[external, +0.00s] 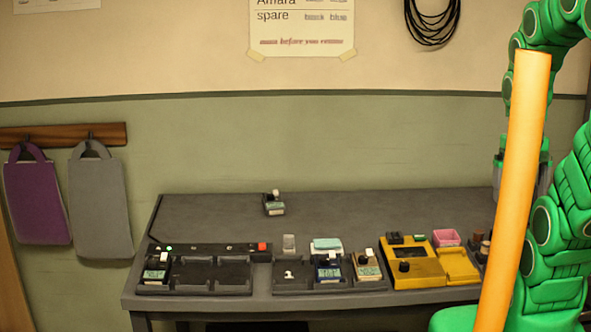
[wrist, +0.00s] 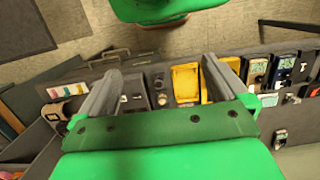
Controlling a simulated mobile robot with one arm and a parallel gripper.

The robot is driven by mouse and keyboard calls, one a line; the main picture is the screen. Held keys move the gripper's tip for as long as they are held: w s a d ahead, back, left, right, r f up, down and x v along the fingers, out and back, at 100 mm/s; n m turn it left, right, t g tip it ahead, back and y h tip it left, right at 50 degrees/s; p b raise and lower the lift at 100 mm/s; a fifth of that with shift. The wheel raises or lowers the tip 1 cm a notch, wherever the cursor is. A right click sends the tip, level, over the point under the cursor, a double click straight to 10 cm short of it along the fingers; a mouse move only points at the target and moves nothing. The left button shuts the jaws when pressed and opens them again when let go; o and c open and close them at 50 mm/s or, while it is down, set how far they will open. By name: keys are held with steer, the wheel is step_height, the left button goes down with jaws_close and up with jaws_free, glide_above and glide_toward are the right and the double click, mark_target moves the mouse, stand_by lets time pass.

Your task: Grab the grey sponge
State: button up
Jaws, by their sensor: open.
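I cannot make out a sure grey sponge. A small pale grey block (external: 289,243) stands at the back of the dark middle tray in the external view; it is too small to tell what it is. My gripper (wrist: 161,66) is open and empty in the wrist view, its two grey fingers spread above the bench. The yellow case (wrist: 186,82) shows between and below the fingers. In the external view my gripper (external: 520,190) is over the bench's right end, partly hidden by an orange pole.
The orange pole (external: 515,190) stands in front of my arm. The dark bench (external: 220,210) holds a tray with a red button (external: 262,246), a pale teal block (external: 327,244), several small meters, the yellow case and a pink tub (external: 446,237). The bench's back left is mostly clear.

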steer(key=c, duration=0.9)
